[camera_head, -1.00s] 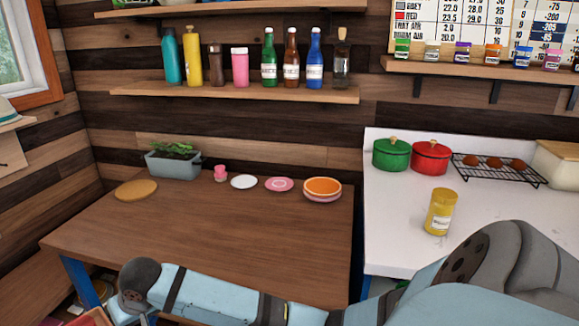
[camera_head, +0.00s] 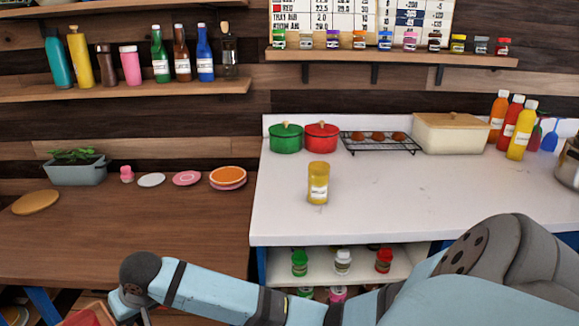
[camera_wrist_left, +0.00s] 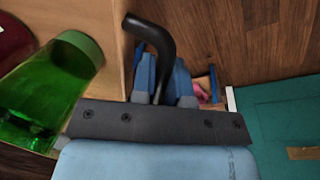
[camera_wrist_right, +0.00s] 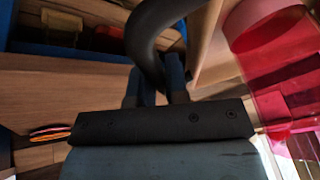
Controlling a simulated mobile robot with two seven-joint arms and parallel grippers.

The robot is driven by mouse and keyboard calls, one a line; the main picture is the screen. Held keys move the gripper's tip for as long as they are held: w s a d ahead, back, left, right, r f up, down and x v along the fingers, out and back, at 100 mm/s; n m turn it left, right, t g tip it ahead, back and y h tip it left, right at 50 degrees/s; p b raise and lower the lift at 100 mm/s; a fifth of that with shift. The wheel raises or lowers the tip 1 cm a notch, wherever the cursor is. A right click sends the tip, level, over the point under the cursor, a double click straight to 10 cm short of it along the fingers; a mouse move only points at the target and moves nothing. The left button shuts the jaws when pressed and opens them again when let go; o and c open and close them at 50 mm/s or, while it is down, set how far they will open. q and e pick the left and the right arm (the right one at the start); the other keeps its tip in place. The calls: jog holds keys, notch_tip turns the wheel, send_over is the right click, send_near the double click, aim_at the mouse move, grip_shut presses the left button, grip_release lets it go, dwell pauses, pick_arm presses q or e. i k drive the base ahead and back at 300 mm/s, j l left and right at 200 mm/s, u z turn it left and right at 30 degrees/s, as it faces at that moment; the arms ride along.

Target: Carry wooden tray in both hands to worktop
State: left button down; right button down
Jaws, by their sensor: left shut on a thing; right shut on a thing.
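Only a small part of the wooden tray shows at the bottom left of the head view. Its light wood wall is in the left wrist view (camera_wrist_left: 112,45) and the right wrist view (camera_wrist_right: 207,50). My left gripper (camera_wrist_left: 165,88) is shut on a black curved handle of the tray. My right gripper (camera_wrist_right: 155,92) is shut on another black handle; it also shows in the head view (camera_head: 132,300). A green bottle (camera_wrist_left: 45,90) and a pink see-through thing (camera_wrist_right: 285,60) are beside the tray wall. The white worktop (camera_head: 420,195) lies ahead, right of centre.
On the worktop are a yellow jar (camera_head: 318,185), green pot (camera_head: 286,138), red pot (camera_head: 322,137), rack (camera_head: 380,145), cream box (camera_head: 450,133) and bottles (camera_head: 513,125). Its front middle is clear. A brown table (camera_head: 130,225) adjoins it on the left.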

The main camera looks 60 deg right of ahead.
aim_at(458, 187)
jog(key=k+z, duration=0.25)
jog(key=k, duration=0.2)
jog(key=z, duration=1.65)
jog(key=k+l, duration=0.05)
jog(key=l, duration=0.05)
